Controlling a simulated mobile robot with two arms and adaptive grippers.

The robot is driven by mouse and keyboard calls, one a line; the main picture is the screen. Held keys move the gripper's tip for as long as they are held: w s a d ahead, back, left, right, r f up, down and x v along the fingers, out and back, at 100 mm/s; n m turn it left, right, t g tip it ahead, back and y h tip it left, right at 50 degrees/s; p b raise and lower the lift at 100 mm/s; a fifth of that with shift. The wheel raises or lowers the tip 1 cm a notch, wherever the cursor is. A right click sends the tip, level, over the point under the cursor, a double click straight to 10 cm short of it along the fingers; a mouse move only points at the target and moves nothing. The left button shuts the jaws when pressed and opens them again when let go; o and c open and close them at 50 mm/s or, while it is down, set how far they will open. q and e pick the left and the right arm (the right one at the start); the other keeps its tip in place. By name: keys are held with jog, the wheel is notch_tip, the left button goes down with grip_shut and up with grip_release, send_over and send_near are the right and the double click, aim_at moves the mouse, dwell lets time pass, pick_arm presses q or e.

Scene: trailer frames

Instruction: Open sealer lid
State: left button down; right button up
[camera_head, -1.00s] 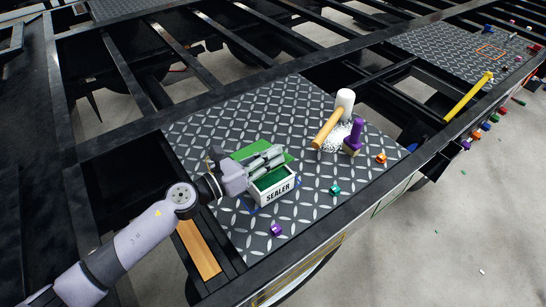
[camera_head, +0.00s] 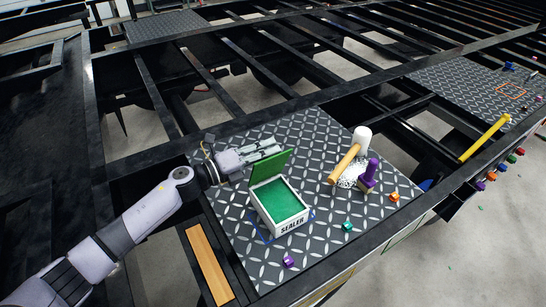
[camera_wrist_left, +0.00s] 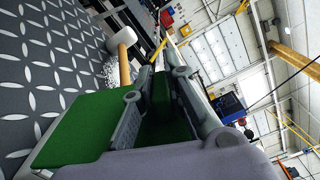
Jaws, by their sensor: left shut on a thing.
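The sealer (camera_head: 290,222) is a white box labelled SEALER with a green inside, standing on the diamond-plate deck. Its green lid (camera_head: 271,167) is raised and stands tilted up along the box's back edge, so the box is open. My left gripper (camera_head: 278,149) is at the lid from behind, shut on it. In the left wrist view the two fingers of the left gripper (camera_wrist_left: 160,95) have the green lid (camera_wrist_left: 165,122) between them, and the box's green inside (camera_wrist_left: 85,128) shows at the left. My right gripper is not in view.
A mallet (camera_head: 346,163), a white pebbly patch (camera_head: 347,180) and a purple-handled tool (camera_head: 369,175) are right of the box. Small purple (camera_head: 288,261), teal (camera_head: 347,226) and orange (camera_head: 394,196) pieces lie nearby. Open gaps lie between the black frame beams (camera_head: 215,88).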

pick_arm(q)
jog(key=shift+w+a+r+n, duration=0.15)
jog(key=shift+w+a+n, duration=0.45)
jog(key=shift+w+n, duration=0.25)
jog(key=c, duration=1.6)
grip_release()
jog(key=shift+s, duration=0.15)
jog(key=v, duration=1.2)
